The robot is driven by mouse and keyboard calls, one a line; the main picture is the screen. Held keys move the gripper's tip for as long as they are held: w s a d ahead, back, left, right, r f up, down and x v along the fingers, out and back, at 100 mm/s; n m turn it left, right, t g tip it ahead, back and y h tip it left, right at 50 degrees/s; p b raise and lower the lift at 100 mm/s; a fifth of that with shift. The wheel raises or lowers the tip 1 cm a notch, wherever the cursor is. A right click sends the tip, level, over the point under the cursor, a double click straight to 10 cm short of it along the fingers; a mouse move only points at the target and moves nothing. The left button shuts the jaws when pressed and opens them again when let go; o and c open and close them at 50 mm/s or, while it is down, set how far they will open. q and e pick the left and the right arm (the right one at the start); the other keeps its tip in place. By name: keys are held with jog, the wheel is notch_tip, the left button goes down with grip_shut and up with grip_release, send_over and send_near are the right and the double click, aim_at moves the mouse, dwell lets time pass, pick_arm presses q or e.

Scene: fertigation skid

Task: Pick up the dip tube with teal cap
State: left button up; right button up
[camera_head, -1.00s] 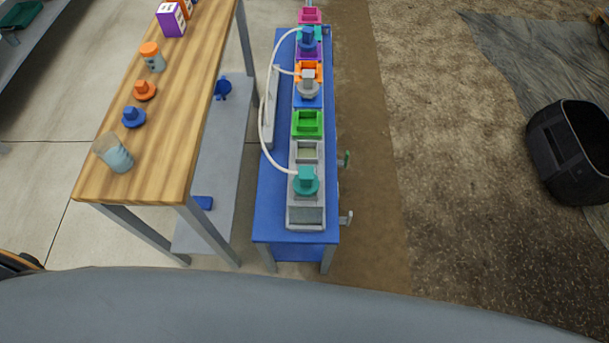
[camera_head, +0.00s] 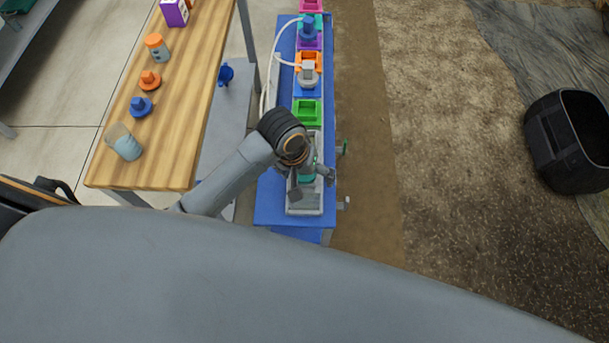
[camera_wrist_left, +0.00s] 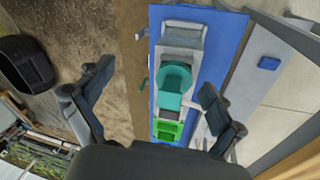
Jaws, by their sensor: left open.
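The dip tube's teal cap (camera_wrist_left: 173,84) sits on a grey holder (camera_wrist_left: 184,36) on the blue bench. In the left wrist view the cap lies between and beyond the spread fingers of my left gripper (camera_wrist_left: 150,100). In the head view my left gripper (camera_head: 312,186) is over the holder, and only a bit of the teal cap (camera_head: 306,178) shows beneath it. The gripper is open, with nothing between its fingers. The tube below the cap is hidden. My right gripper is not in view.
Along the blue bench (camera_head: 270,207) stand a green holder (camera_head: 307,111) and an orange one (camera_head: 308,60), with white hoses. A wooden table (camera_head: 185,110) at left carries a beaker (camera_head: 124,143), caps and a jar. A black bin (camera_head: 567,140) stands at right.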

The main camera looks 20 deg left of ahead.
pick_arm(q)
jog(key=w+r+n, duration=0.1)
jog(key=w, duration=0.1)
jog(key=w+a+r+y, duration=0.1)
jog(key=w+r, duration=0.1)
jog(key=w+a+r+n+g+y, duration=0.1)
jog(key=w+r, duration=0.1)
jog(key=shift+w+a+n, duration=0.1)
jog(key=shift+w+n, duration=0.1)
jog(key=shift+n, duration=0.1)
jog(key=shift+w+a, duration=0.15)
send_over(304, 179)
jog(key=w, duration=0.4)
jog(key=f, duration=0.8)
jog(key=shift+s+a, duration=0.25)
jog(key=shift+a, duration=0.1)
jog(key=f, duration=0.2)
jog(key=s+f+p, duration=0.1)
jog(key=f, duration=0.1)
jog(key=shift+f, duration=0.7)
jog(key=shift+r, duration=0.1)
jog(key=c, duration=1.8)
